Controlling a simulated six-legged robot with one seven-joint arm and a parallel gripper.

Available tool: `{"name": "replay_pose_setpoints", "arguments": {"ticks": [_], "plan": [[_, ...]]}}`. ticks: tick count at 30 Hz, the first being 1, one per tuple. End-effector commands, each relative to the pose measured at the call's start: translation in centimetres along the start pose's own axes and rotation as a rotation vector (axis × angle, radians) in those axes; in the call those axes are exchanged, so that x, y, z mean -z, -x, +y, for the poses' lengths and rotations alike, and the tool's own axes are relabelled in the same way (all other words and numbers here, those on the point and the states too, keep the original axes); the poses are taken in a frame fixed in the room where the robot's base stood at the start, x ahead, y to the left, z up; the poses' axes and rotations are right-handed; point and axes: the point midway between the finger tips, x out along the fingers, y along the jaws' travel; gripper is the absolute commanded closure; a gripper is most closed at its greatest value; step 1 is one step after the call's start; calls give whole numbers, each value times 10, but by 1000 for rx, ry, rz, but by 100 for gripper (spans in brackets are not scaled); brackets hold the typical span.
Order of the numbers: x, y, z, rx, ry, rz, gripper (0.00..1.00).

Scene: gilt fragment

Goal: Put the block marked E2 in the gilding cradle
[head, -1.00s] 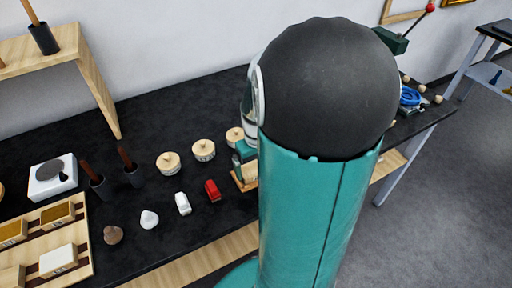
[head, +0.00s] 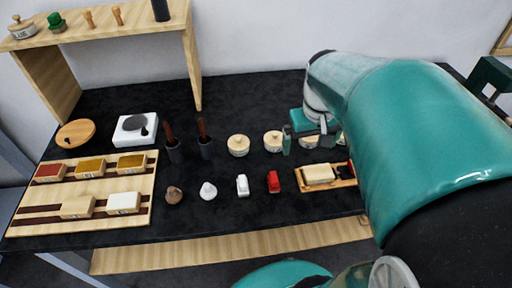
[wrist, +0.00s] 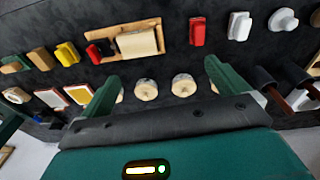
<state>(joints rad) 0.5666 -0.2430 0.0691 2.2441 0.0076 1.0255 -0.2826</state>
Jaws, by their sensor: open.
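A shallow wooden tray (head: 301,186), which looks like the gilding cradle, sits on the black table left of my arm. A pale block (head: 319,174) lies in it; its mark is not readable. The tray (wrist: 157,24) and block (wrist: 138,43) also show in the wrist view. My gripper (head: 308,141) is open and empty, above the table behind the tray; its fingers show apart in the wrist view (wrist: 162,75). Other blocks, red (head: 50,172), ochre (head: 90,168), gold (head: 131,163), tan (head: 77,207) and white (head: 123,203), sit on a wooden rack (head: 140,185). I cannot read which is E2.
Round lidded pots (head: 238,145) stand near my gripper. A red item (head: 273,181) and a white item (head: 243,185) lie left of the tray. Dark holders with handles (head: 205,147) and a wooden shelf (head: 188,60) stand farther left. Bare table lies behind the pots.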

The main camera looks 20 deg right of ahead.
Motion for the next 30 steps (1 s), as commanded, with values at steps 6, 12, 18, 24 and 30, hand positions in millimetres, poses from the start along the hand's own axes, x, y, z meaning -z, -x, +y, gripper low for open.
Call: {"name": "replay_pose_setpoints", "arguments": {"ticks": [6,12,18,24,30], "plan": [[-27,40,-89,9,117,206,1],[-60,59,-138,75,186,347,1],[-71,62,-151,107,202,389,1],[-71,62,-151,106,201,388,1],[-71,62,-151,105,201,387,1]]}}
